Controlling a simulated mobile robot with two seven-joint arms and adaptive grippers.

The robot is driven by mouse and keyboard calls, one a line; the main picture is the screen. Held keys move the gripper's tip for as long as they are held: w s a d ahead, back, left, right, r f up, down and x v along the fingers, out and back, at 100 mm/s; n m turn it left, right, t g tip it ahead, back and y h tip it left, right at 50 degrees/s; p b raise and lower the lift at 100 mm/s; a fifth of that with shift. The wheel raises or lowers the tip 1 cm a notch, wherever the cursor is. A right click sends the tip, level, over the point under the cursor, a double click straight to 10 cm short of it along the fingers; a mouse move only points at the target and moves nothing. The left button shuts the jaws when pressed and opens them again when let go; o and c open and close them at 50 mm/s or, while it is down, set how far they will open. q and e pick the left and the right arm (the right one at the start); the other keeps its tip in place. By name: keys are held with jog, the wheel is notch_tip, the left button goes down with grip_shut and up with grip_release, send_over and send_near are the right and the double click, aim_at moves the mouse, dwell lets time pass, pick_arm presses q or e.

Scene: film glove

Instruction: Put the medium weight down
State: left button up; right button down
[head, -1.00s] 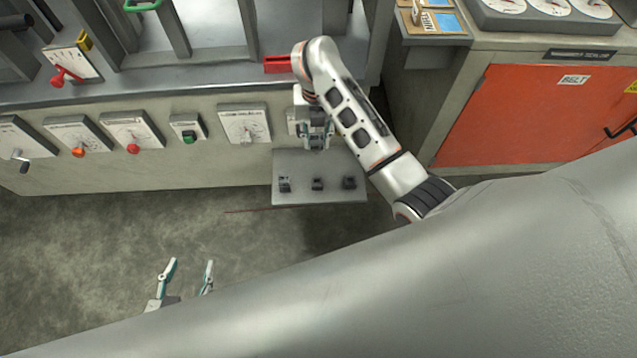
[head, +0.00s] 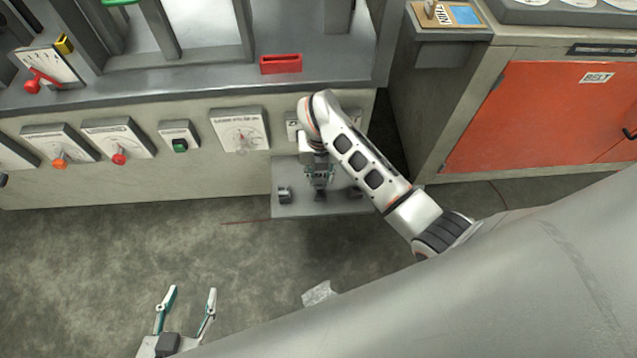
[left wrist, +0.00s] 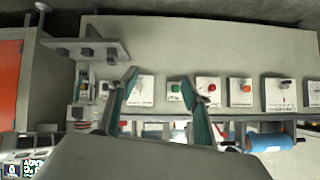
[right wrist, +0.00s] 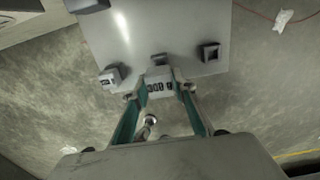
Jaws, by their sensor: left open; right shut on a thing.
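The medium weight (right wrist: 158,87) is a small grey block with a printed label, held between the fingertips of my right gripper (right wrist: 158,92). My right gripper (head: 319,187) is shut on it over the middle of the grey shelf (head: 300,210). I cannot tell whether the weight touches the shelf. A dark holder (right wrist: 160,60) shows just behind the weight, partly hidden by it. My left gripper (head: 190,291) is open and empty, above the floor, away from the shelf.
The control panel with a red knob (head: 119,158), a green switch (head: 180,145) and a dial plate (head: 239,132) stands behind the shelf. A red tray (head: 281,64) sits above. An orange cabinet door (head: 550,115) is at right. White paper (head: 320,292) lies on the open floor.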

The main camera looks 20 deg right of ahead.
aim_at(321, 185)
jog(key=f, duration=0.1)
jog(key=f+b, duration=0.1)
jog(key=f, duration=0.2)
jog(key=shift+s, duration=0.25)
jog(key=shift+w+f+b, duration=0.15)
jog(key=shift+f+b, duration=0.25)
jog(key=shift+f, duration=0.35)
jog(key=shift+w+r, duration=0.1)
jog(key=shift+r, duration=0.1)
jog(key=shift+f, duration=0.25)
jog(key=c, duration=1.6)
grip_release()
jog(key=shift+c, duration=0.2)
pick_arm(q)
jog(key=shift+w+d+r+h, duration=0.1)
jog(key=shift+w+d+h, duration=0.15)
jog(key=shift+d, duration=0.4)
jog(key=shift+s, duration=0.1)
pick_arm(e)
jog(key=shift+r, duration=0.1)
